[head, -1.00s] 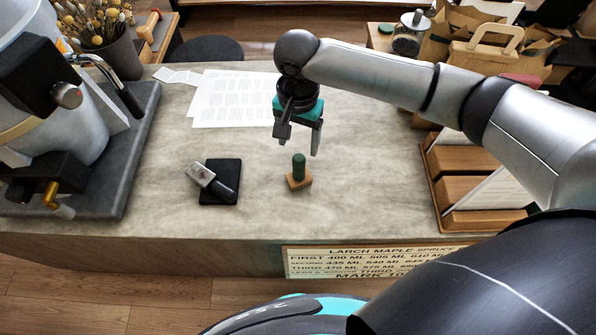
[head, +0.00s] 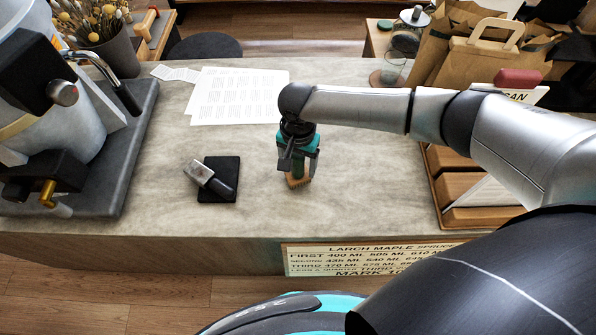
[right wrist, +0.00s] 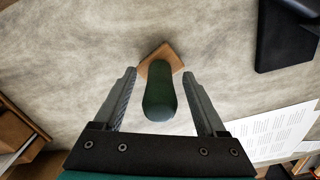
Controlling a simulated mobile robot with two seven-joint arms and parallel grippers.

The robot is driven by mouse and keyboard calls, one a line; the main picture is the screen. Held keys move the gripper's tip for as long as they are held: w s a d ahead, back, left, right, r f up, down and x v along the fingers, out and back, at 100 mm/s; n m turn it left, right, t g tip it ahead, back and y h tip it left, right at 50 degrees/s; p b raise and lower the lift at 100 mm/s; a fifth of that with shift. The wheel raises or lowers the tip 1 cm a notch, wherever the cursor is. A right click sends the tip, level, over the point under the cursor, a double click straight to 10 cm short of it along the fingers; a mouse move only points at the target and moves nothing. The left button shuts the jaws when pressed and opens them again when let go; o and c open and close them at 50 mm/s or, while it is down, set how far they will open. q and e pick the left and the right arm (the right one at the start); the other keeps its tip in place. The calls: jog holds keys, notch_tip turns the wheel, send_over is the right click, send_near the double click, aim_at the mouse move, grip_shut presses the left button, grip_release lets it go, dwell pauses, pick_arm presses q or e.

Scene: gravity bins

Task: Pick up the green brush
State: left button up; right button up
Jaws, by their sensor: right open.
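The green brush (right wrist: 159,98) has a rounded dark green handle and a square tan base. It stands on the grey counter, and its base (head: 298,182) shows under my right gripper in the head view. My right gripper (right wrist: 161,88) is open in the right wrist view, with one finger on each side of the green handle. Gaps show between the handle and both fingers. In the head view my right gripper (head: 298,172) is directly over the brush and hides most of the handle. My left gripper is not in view.
A black mat (head: 219,168) with a metal, dark-handled tool (head: 209,179) lies left of the brush. Paper sheets (head: 235,97) lie behind. A large machine (head: 60,110) stands at left, a wooden rack (head: 455,190) at right. Counter around the brush is clear.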

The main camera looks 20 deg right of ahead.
grip_shut()
dwell(0.5)
jog(key=shift+r, duration=0.1)
dwell(0.8)
